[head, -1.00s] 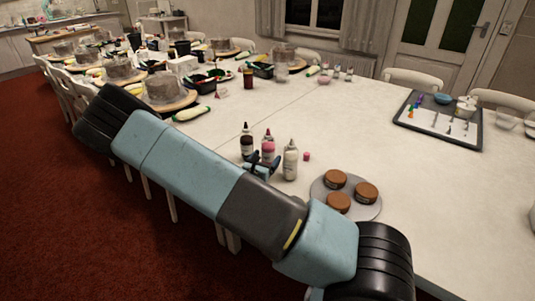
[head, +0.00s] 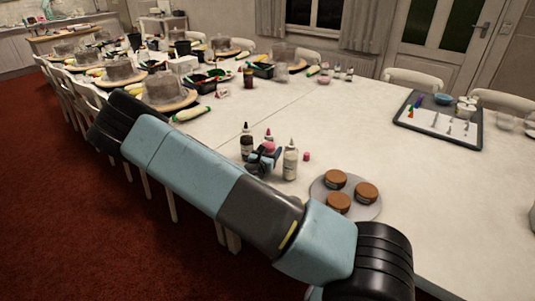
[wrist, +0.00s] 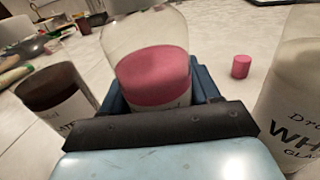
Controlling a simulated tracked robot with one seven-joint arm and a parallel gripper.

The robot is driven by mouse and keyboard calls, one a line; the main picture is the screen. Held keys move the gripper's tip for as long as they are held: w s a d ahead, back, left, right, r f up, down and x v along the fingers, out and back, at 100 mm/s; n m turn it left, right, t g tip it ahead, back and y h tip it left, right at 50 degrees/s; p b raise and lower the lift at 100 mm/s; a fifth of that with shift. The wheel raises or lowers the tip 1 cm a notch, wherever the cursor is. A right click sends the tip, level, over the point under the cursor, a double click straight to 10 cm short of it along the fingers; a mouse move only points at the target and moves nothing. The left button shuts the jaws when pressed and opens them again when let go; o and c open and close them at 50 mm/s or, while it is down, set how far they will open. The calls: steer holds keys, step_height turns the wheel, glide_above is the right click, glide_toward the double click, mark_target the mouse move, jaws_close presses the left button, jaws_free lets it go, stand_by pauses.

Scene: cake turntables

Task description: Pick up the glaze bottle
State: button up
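A clear squeeze bottle with pink glaze (wrist: 152,72) stands between the two blue fingers of my gripper (wrist: 160,100) in the wrist view. Its lower part is hidden behind the gripper. The fingers lie close along its sides, but I cannot tell whether both press on it. In the head view the pink bottle (head: 268,136) is largely covered by my gripper (head: 264,160). A dark brown glaze bottle (head: 246,141) stands to its left, also in the wrist view (wrist: 52,88). A white glaze bottle (head: 290,161) stands close on the right, also in the wrist view (wrist: 298,105).
A small pink cap (head: 306,156) lies on the table (head: 350,130) behind the white bottle. A grey round plate (head: 358,211) with three brown cakes stands to the right. A dark tray (head: 476,140) lies farther right. Cakes and other items crowd the table's far end.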

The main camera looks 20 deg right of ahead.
mark_target(268, 131)
steer(key=shift+c, duration=0.9)
steer(key=shift+r, duration=0.15)
step_height(268, 131, up, 9)
steer(key=shift+f, duration=0.1)
steer(key=shift+o, duration=0.4)
steer(key=shift+r, duration=0.5)
steer(key=shift+c, duration=0.5)
